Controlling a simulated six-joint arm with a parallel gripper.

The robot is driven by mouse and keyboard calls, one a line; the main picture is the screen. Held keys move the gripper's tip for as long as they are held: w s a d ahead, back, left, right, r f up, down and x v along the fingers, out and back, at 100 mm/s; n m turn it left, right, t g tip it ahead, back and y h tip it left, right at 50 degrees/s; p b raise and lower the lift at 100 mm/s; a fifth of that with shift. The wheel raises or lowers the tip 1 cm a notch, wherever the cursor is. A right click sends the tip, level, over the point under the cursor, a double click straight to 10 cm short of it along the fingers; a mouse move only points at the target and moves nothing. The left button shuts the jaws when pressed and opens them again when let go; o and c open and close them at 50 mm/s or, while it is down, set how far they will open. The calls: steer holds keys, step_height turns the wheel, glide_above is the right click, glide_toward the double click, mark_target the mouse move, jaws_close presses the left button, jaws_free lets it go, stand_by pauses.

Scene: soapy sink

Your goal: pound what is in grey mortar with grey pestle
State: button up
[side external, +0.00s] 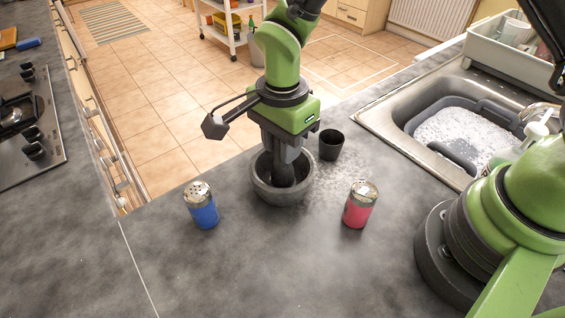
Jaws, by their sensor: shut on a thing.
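The grey mortar (279,195) stands upright on the dark counter near its back edge. My gripper (286,160) points down over the mortar, with its fingers shut on the dark grey pestle (284,176). The pestle is upright, and its lower part is inside the mortar bowl. Its tip and whatever lies in the bowl are hidden by the mortar's near wall and the pestle itself. I cannot tell whether the tip touches the bottom.
A blue shaker (203,211) stands left of the mortar and a red shaker (358,210) to its right. A small dark cup (331,145) stands close behind right. A sink (447,125) with a soapy tub is at the right. The front counter is clear.

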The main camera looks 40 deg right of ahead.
steer(key=shift+r, duration=0.5)
steer(key=shift+f, duration=0.65)
steer(key=shift+r, duration=0.1)
steer(key=shift+r, duration=0.55)
steer(key=shift+f, duration=0.65)
steer(key=shift+r, duration=0.1)
steer(key=shift+r, duration=0.55)
